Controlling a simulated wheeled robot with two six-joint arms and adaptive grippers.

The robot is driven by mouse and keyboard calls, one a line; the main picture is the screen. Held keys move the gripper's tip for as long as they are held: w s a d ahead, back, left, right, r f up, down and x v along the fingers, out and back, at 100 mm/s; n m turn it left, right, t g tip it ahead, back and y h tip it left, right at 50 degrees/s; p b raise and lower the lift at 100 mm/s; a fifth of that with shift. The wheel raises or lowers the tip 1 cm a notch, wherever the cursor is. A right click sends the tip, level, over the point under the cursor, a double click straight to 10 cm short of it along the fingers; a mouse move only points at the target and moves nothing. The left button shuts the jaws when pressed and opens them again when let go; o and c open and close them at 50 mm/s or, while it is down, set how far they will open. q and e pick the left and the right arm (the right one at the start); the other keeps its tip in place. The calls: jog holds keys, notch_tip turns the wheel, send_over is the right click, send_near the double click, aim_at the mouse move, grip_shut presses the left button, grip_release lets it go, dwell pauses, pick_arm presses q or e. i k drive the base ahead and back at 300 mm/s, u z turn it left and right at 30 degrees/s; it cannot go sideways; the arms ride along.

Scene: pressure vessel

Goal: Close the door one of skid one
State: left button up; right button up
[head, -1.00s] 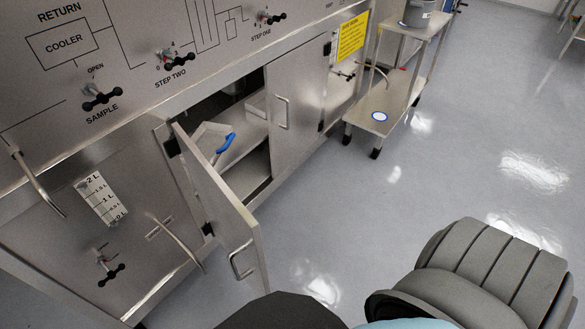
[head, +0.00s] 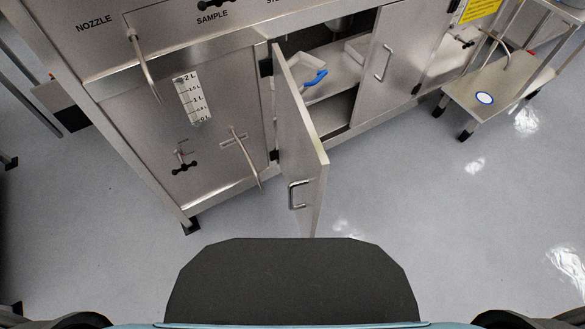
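The open cabinet door (head: 299,156) of the steel skid (head: 235,115) swings out toward me, hinged on its left edge. Its D-shaped handle (head: 297,195) is near the lower free edge. The second door (head: 386,62), to the right of the opening, is shut and has its own handle. Inside the opening are a shelf (head: 338,95) and a pale item with a blue handle (head: 314,78).
A steel cart (head: 511,83) with a white and blue disc on its lower shelf stands to the right. Pipes (head: 246,157) stick out from the skid front, left of the door. Grey floor (head: 420,190) is clear in front and to the right.

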aim_at(305, 163)
jog(key=z, duration=0.05)
jog(key=k, duration=0.5)
jog(key=z, duration=0.85)
jog(key=i, duration=0.75)
jog(key=u, duration=0.8)
